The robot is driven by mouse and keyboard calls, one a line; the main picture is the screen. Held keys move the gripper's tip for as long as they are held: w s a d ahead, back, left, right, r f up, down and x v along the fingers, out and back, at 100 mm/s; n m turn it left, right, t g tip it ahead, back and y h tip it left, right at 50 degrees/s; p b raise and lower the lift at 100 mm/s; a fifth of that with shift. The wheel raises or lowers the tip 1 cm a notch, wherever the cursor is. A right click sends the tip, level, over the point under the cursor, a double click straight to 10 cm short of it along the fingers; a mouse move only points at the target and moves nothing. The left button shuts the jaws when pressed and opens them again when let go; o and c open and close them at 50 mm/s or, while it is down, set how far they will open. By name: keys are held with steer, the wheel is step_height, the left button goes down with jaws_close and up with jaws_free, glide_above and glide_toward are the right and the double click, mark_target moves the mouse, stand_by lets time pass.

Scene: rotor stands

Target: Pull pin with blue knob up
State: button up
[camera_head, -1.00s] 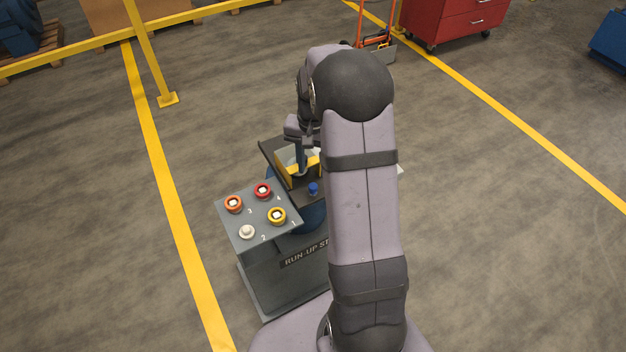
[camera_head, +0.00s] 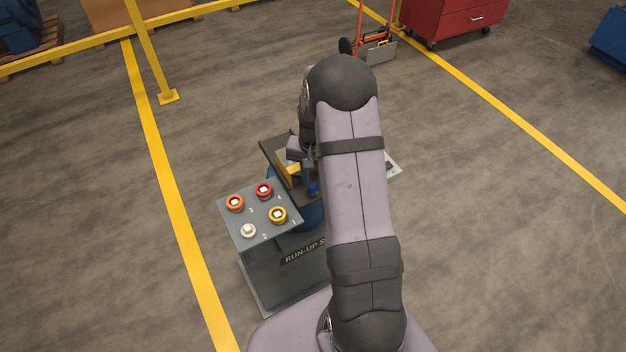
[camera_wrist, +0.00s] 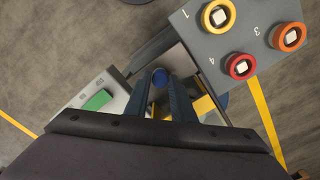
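The blue knob (camera_head: 313,190) sits at the front of the stand's dark top plate, partly covered by my gripper. In the wrist view the round blue knob (camera_wrist: 159,77) shows from above, between the tips of my two blue-grey fingers. My gripper (camera_wrist: 158,84) is open, with one finger on each side of the knob. It is over the knob in the head view (camera_head: 309,184), and I cannot tell whether the fingers touch it. The pin below the knob is hidden.
A grey panel (camera_head: 262,228) with yellow, white, orange and red buttons stands left of the knob. A light box with a green patch (camera_wrist: 97,100) shows in the wrist view.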

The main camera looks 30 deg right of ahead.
mark_target(313, 185)
jaws_close()
steer(key=shift+r+p, duration=0.85)
steer(key=shift+r, duration=0.65)
steer(key=shift+w, duration=0.15)
steer(key=o, duration=0.5)
jaws_free()
steer(key=shift+o, duration=0.2)
step_height(313, 185, up, 7)
steer(key=b, duration=0.2)
steer(key=shift+r+b, duration=0.15)
steer(key=shift+b, duration=0.2)
